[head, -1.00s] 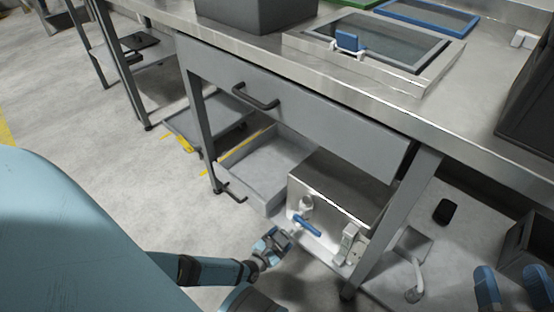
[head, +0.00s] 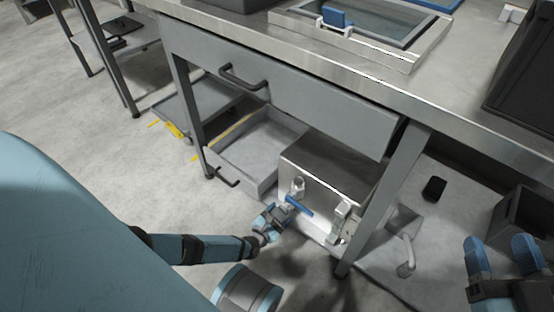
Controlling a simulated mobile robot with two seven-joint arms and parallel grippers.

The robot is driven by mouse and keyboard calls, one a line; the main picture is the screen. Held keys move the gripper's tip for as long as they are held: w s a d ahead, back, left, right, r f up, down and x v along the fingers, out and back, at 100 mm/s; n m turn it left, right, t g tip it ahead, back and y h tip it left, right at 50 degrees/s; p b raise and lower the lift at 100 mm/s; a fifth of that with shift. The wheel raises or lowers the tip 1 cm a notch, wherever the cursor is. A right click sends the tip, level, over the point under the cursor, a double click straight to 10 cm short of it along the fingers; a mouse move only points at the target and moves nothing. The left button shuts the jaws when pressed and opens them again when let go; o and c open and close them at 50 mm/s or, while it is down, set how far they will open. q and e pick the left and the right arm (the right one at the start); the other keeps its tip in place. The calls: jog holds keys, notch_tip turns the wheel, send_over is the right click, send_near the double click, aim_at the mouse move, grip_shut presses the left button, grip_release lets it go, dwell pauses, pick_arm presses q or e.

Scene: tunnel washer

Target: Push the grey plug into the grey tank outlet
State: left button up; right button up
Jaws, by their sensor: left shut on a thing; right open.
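The metal tank (head: 325,170) stands on the low shelf under the bench. A small grey round fitting (head: 298,186), which looks like the outlet, sticks out of its front, with a blue lever (head: 299,206) just below. My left gripper (head: 278,211) is at the tank's front, just left of the lever, shut on a small grey piece that looks like the plug. The fingers hide most of this piece, and I cannot tell whether it touches the tank. My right gripper (head: 499,250) is open and empty at the lower right.
A bench leg (head: 385,200) stands close right of the tank. An open drawer (head: 240,175) is to its left and a closed upper drawer (head: 290,90) above. A grey latch-like part (head: 342,222), a hose (head: 406,253) and a dark bin (head: 525,222) lie further right.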

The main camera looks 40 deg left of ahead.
pick_arm(q)
jog(key=shift+w, duration=0.55)
jog(key=shift+w, duration=0.35)
dwell(0.5)
jog(key=o, duration=1.1)
jog(key=shift+s, duration=0.3)
jog(key=s+p, duration=0.1)
jog(key=s, duration=0.3)
jog(key=s+r+p, duration=0.1)
jog(key=s, duration=0.3)
jog(key=s+p, duration=0.2)
jog(key=s, duration=0.3)
jog(key=shift+a+r, duration=0.15)
jog(key=shift+r, duration=0.15)
pick_arm(e)
jog(key=s+m, duration=0.1)
jog(key=a+m+g, duration=0.1)
jog(key=shift+s+a+f+m, duration=0.1)
jog(key=shift+s+f+m, duration=0.15)
jog(key=shift+s+m, duration=0.15)
